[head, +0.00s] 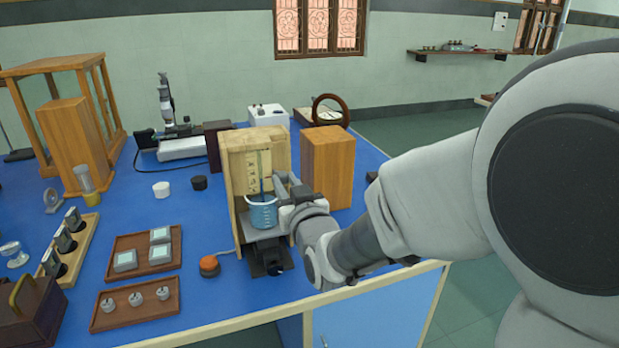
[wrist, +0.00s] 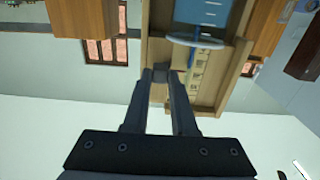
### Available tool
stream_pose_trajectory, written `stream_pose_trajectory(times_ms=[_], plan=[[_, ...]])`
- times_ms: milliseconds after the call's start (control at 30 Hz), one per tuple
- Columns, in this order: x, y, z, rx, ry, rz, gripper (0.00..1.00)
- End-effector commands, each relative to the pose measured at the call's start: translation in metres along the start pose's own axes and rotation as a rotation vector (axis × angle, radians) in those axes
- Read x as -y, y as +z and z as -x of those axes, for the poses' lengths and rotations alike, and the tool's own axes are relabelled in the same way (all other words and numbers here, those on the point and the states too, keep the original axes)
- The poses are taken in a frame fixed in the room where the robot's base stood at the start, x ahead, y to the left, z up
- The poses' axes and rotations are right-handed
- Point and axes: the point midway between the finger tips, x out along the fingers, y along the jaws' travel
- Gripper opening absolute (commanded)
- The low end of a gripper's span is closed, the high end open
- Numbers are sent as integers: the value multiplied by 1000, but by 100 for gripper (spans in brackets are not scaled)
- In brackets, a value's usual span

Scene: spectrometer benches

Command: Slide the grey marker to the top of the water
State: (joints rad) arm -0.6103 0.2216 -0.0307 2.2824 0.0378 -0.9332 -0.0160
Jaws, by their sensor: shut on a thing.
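A clear beaker (head: 262,215) of blue water stands on a small grey stage inside an open-fronted wooden case (head: 238,190). In the upside-down wrist view the beaker (wrist: 208,14) shows with a pale rim and white marks, and a blue rod hangs into it. My gripper (head: 281,180) reaches in from the right, beside the case. In the wrist view my gripper (wrist: 163,76) is shut on a small grey block, which looks like the grey marker (wrist: 160,72). The marker appears on the beaker's rim side, apart from the water. The head view hides it behind my gripper.
A closed wooden box (head: 328,170) stands right of the case, close to my arm. An orange-topped button (head: 209,265) lies at the front left. Trays of blocks (head: 133,275) and weights (head: 110,318) sit further left.

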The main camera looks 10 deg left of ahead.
Motion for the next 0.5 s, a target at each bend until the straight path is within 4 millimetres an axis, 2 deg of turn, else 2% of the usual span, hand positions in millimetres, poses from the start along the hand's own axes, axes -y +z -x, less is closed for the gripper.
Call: stream_pose_trajectory(times_ms=[33,367,400,500], plan=[[0,7,0,1,0,0,0],[0,5,0,1,0,0,0],[0,5,0,1,0,0,27],[0,5,0,1,0,0,45]])
